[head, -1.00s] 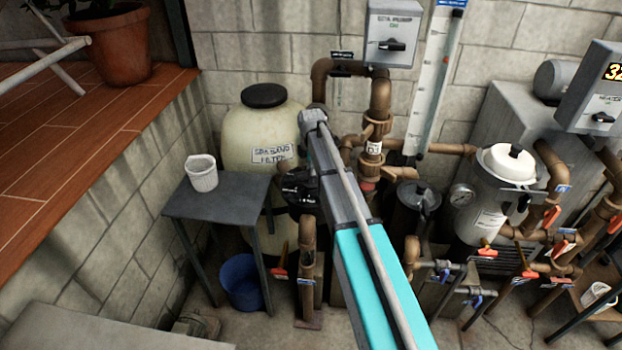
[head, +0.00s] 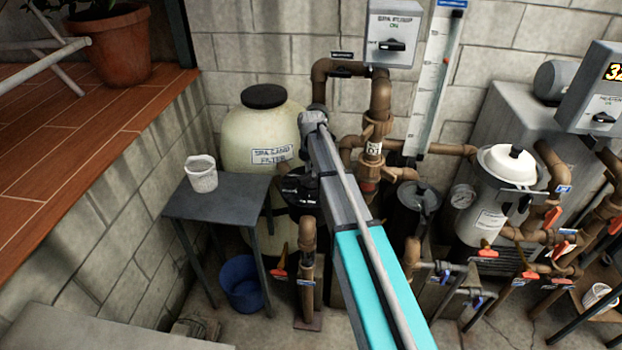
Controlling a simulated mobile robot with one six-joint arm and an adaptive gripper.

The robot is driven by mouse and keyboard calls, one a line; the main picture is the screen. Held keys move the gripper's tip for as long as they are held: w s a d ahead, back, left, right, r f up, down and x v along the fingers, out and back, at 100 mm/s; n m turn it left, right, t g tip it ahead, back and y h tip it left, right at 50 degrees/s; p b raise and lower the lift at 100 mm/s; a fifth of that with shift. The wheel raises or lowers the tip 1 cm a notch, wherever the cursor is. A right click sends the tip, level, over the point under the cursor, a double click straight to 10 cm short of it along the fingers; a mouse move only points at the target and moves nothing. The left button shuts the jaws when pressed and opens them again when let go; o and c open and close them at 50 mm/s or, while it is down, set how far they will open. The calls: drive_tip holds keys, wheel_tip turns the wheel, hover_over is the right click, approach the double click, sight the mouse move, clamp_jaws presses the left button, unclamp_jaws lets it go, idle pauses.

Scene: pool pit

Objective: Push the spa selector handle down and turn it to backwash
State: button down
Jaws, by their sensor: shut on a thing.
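The spa sand filter (head: 245,125) is a cream tank with a black lid, left of my arm. Its black selector valve (head: 297,196) sits at the tank's right side, low and partly behind my arm. My gripper (head: 296,184) is at the valve, dark against dark, with its fingers hard to make out. It is shut on the spa selector handle, which is mostly hidden by the gripper and arm. The handle's exact angle and the backwash mark cannot be read from here.
A grey table (head: 225,205) with a white cup (head: 201,174) stands left of the valve, a blue bucket (head: 241,281) below it. Brown pipes (head: 380,100) rise close to the right of my arm.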

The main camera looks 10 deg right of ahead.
drive_tip(key=n, duration=0.3)
drive_tip(key=shift+n, duration=2.4)
drive_tip(key=shift+c, duration=2.2)
unclamp_jaws()
wheel_tip(320, 180, up, 7)
drive_tip(key=p, duration=0.7)
